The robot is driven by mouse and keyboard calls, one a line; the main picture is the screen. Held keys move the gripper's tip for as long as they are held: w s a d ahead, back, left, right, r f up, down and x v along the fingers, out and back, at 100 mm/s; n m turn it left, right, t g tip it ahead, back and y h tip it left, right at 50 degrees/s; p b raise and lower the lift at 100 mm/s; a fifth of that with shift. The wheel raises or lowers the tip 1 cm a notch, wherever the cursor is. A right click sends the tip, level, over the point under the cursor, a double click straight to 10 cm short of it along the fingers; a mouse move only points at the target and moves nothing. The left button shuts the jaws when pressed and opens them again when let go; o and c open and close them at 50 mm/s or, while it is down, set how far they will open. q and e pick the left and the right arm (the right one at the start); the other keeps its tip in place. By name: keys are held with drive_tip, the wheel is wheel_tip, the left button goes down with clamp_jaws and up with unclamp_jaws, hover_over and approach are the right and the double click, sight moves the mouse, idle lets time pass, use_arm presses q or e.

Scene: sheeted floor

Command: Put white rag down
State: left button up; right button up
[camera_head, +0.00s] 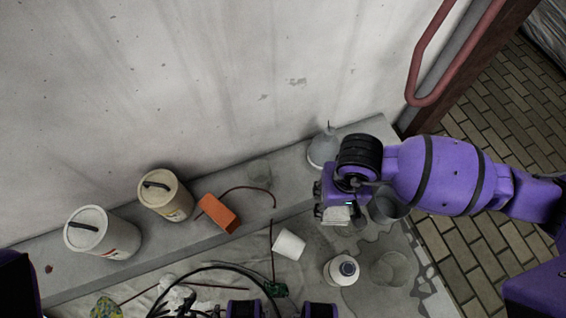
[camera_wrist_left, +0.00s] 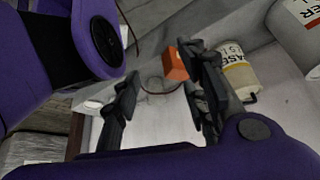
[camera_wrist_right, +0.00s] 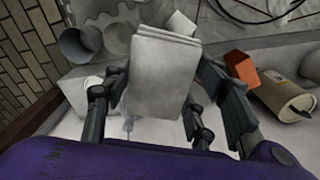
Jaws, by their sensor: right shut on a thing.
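The white rag (camera_wrist_right: 163,85), a folded stack with several layers at its edge, is between the fingers of my right gripper (camera_wrist_right: 155,78). In the head view, my right gripper (camera_head: 336,203) comes in from the right, and the rag (camera_head: 337,215) shows small at its tip, seemingly above the floor. The gap beneath the rag cannot be judged. My left gripper (camera_wrist_left: 160,78) is open and empty in the left wrist view, with its fingers apart. Purple parts at the bottom edge of the head view may belong to it.
A grey bucket (camera_head: 386,204) is close to the right gripper. Two cream cans (camera_head: 102,234) (camera_head: 165,195) stand left. A wall (camera_head: 180,80) bounds the back.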

drive_tip(key=w+a+f+b, duration=0.3)
drive_tip(key=f+b, duration=0.6)
drive_tip(key=f, duration=0.2)
drive_tip(key=w+a+f+b, duration=0.3)
drive_tip(key=w+f+b, duration=0.1)
drive_tip(key=f+b, duration=0.6)
drive_tip(key=b, duration=1)
hover_over(311, 188)
drive_tip(key=s, duration=0.1)
drive_tip(key=f, duration=1.6)
drive_tip(key=shift+s+a+f, duration=0.15)
drive_tip(key=shift+a, duration=0.2)
drive_tip(key=shift+w+d+f+b, duration=0.2)
drive_tip(key=shift+w+f+b, duration=0.1)
drive_tip(key=shift+f, duration=0.05)
drive_tip(key=shift+w+d+f, duration=0.1)
drive_tip(key=shift+w+f, duration=0.05)
drive_tip(key=shift+f, duration=0.05)
drive_tip(key=f+b, duration=0.1)
drive_tip(key=f, duration=0.2)
drive_tip(key=shift+w+d+f+b, duration=0.1)
drive_tip(key=shift+w+f+b, duration=0.15)
drive_tip(key=shift+b, duration=0.15)
use_arm(q)
drive_tip(key=w+f+m+g, duration=0.1)
drive_tip(key=w+f, duration=0.2)
drive_tip(key=f, duration=2.5)
drive_tip(key=shift+a+f, duration=0.4)
use_arm(e)
drive_tip(key=shift+s+r, duration=0.1)
